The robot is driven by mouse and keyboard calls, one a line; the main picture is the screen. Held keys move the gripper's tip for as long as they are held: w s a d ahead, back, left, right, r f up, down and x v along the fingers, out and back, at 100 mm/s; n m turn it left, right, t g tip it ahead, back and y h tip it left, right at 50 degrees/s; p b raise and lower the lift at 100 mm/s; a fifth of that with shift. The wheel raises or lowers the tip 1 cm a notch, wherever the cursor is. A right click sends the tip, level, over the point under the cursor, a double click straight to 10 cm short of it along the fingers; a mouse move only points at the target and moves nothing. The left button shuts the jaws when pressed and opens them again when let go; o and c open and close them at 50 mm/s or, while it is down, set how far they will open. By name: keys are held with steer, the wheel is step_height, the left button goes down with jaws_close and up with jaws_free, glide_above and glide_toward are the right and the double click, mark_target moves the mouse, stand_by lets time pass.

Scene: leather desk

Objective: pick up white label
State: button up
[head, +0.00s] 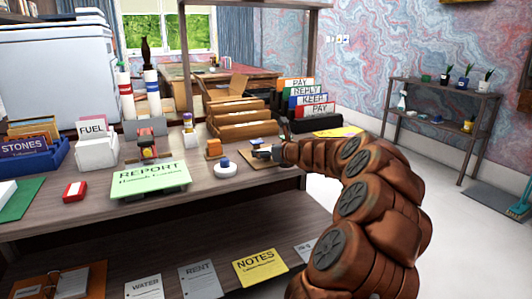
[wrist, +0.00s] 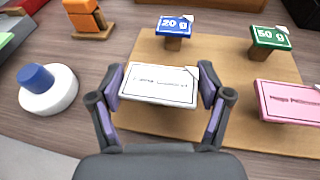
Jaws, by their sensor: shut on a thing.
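The white label (wrist: 160,86) is a flat white plate with a thin dark border and a line of small writing in the wrist view. My gripper (wrist: 162,92) has one finger at each short end of it and is shut on it. The label is over the near left part of a tan wooden board (wrist: 215,62); I cannot tell whether it is clear of the board. In the head view my gripper (head: 268,154) is at the board near the desk's right end, and the label is too small to make out.
A blue "20 g" tag (wrist: 174,26), a green "50 g" tag (wrist: 270,38) and a pink label (wrist: 288,101) stand on the board. A white disc with a blue knob (wrist: 47,90) and an orange block (wrist: 86,16) are to the left. A green REPORT sign (head: 150,178) stands further left.

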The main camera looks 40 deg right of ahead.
steer(key=shift+r, duration=0.1)
stand_by(0.3)
step_height(320, 180, up, 4)
steer(key=shift+f+p, duration=0.25)
steer(key=shift+p, duration=1)
steer(key=s+a+p, duration=0.1)
steer(key=s+a, duration=0.1)
steer(key=s, duration=0.2)
steer(key=s+a+r, duration=0.1)
steer(key=s+a, duration=0.2)
steer(key=s, duration=0.2)
steer(key=s+a+p, duration=0.1)
steer(key=s+a, duration=0.2)
steer(key=s, duration=0.1)
steer(key=shift+s+a+r+p, duration=0.1)
steer(key=shift+s+r+p, duration=0.05)
steer(key=shift+s+p, duration=0.15)
steer(key=shift+a, duration=0.1)
